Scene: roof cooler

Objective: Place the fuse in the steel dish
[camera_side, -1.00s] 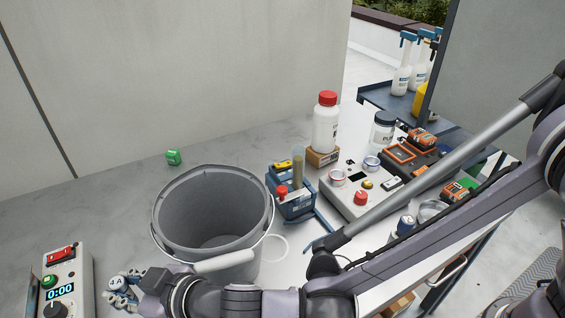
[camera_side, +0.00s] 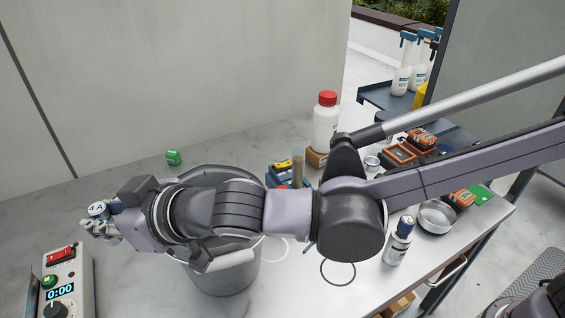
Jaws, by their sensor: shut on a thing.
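The fuse (camera_side: 98,210) is a small piece with a pale, marked top and a dark band. My gripper (camera_side: 100,226) is shut on it at the far left, above the worktop. The fingers hide its lower part. The steel dish (camera_side: 437,216) is a round, shallow metal bowl at the right end of the worktop, far from my gripper. It looks empty where its inside shows.
My arm crosses over the grey bucket (camera_side: 225,278) and hides most of it. A timer box (camera_side: 62,285) stands below my gripper, lower left.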

